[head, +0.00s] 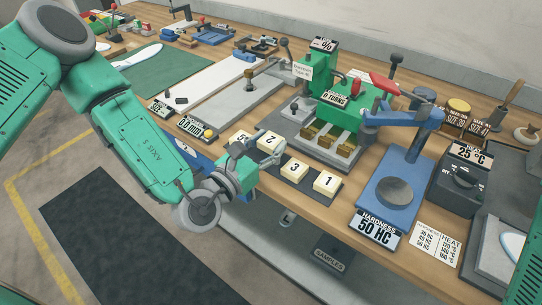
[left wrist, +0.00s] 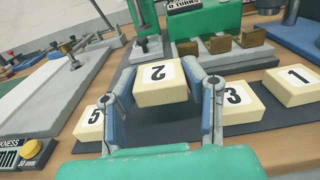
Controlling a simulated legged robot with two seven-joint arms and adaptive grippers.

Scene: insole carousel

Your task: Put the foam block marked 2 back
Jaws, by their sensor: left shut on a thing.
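The foam block marked 2 (left wrist: 161,82) is a cream block with a white label, held between the fingers of my left gripper (left wrist: 165,95) in the left wrist view. It seems to sit slightly above the dark mat (left wrist: 185,135). In the head view the block (head: 267,141) shows at the tips of my left gripper (head: 254,146). Foam blocks marked 5 (left wrist: 93,125), 3 (left wrist: 238,100) and 1 (left wrist: 293,84) lie on the mat, 5 left of the held block, 3 and 1 right. My right gripper is not in view.
Behind the blocks stands a green machine (head: 345,115) with brown blocks at its front. A blue hardness press (head: 398,180) stands to the right. A thickness gauge with a yellow knob (head: 210,133) is at the left. A samples drawer (head: 328,262) is below the bench edge.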

